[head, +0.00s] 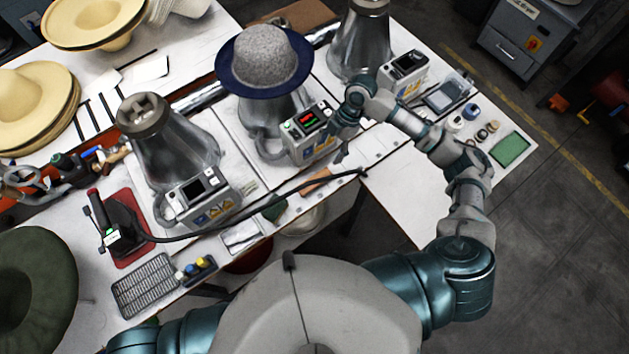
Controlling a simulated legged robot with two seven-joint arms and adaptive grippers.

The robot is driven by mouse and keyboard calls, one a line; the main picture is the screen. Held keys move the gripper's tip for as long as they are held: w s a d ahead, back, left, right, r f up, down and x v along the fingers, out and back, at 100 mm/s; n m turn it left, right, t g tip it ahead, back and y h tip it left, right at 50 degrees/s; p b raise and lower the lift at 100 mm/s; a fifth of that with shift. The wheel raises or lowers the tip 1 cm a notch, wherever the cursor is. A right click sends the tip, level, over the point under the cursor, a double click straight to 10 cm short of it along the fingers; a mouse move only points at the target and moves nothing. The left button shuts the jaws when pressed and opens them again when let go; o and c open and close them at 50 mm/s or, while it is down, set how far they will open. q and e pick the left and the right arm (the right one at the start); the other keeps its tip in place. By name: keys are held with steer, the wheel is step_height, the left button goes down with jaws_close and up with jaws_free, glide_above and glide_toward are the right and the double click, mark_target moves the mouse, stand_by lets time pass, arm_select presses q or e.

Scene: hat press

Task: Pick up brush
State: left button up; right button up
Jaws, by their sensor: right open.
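A small brown wooden piece that looks like the brush (316,182) lies on the white table near its front edge, just below the middle press; its bristles cannot be made out. My right gripper (339,156) points down beside the middle press's control box, a little above and to the right of the brush, and is open and empty. It appears apart from the brush. My left arm shows only at the bottom left edge, and its gripper is out of view.
A grey hat with a dark blue brim (264,60) sits on the middle press. Its control box (309,133) stands close to my right gripper. A black cable (260,202) runs along the front near the brush. A red-based iron (124,228) stands left. The right table end is partly clear.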

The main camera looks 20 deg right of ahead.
glide_above(315, 180)
steer(key=d, duration=0.2)
steer(key=f, duration=1)
steer(key=shift+w+d+p, duration=0.15)
steer(key=shift+w+p, duration=0.1)
steer(key=shift+p, duration=0.05)
steer(key=x, duration=0.6)
steer(key=shift+w+a+f+p, duration=0.1)
steer(key=shift+a+f+p, duration=0.1)
steer(key=shift+a+p, duration=0.1)
steer(key=shift+d, duration=0.2)
steer(key=c, duration=1.3)
